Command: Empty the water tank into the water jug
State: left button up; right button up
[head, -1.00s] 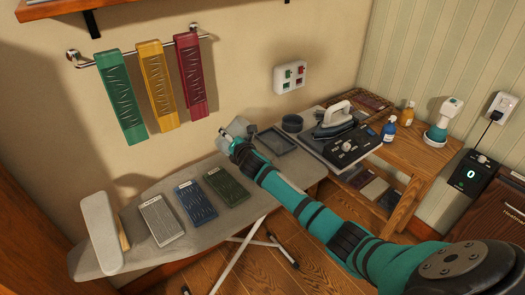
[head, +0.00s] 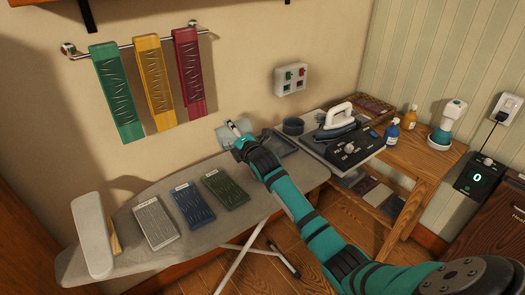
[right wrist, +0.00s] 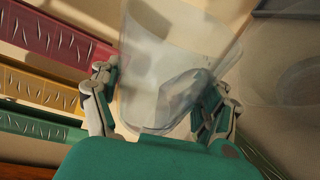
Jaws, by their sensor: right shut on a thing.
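My right gripper (head: 238,132) is shut on a clear, tapered vessel (right wrist: 165,50), apparently the water tank, above the far edge of the ironing board. The vessel shows pale and tilted in the head view (head: 226,136), partly hidden by the gripper. In the right wrist view the fingers (right wrist: 163,88) press on its two sides. I cannot tell its water level. A second round, see-through shape (right wrist: 285,75), possibly the water jug, is at the right of the wrist view, faint and cut off. My left gripper is not in view.
The ironing board (head: 190,245) holds grey, blue and green panels and an upright padded block (head: 92,235). A dark tray (head: 280,146), dark round cup (head: 293,126) and iron (head: 338,117) are right of the gripper. Coloured panels hang from the wall rail (head: 125,48).

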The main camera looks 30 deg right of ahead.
jog(key=shift+s+d+r+m, duration=0.15)
jog(key=shift+d+r+m, duration=0.15)
jog(key=shift+d+m, duration=0.15)
jog(key=shift+d+r+b, duration=0.1)
jog(key=shift+d+b, duration=0.1)
jog(key=shift+b, duration=0.15)
jog(key=shift+s+m, duration=0.1)
jog(key=shift+m, duration=0.25)
jog(key=shift+d+t, duration=0.1)
jog(key=shift+t, duration=0.2)
jog(key=shift+a+m+b, duration=0.2)
jog(key=shift+m+b, duration=0.1)
jog(key=shift+f+y, duration=0.25)
jog(key=shift+y, duration=0.05)
jog(key=shift+d+r+m+t, duration=0.3)
jog(key=shift+r+m+t, duration=0.15)
jog(key=shift+m, duration=0.55)
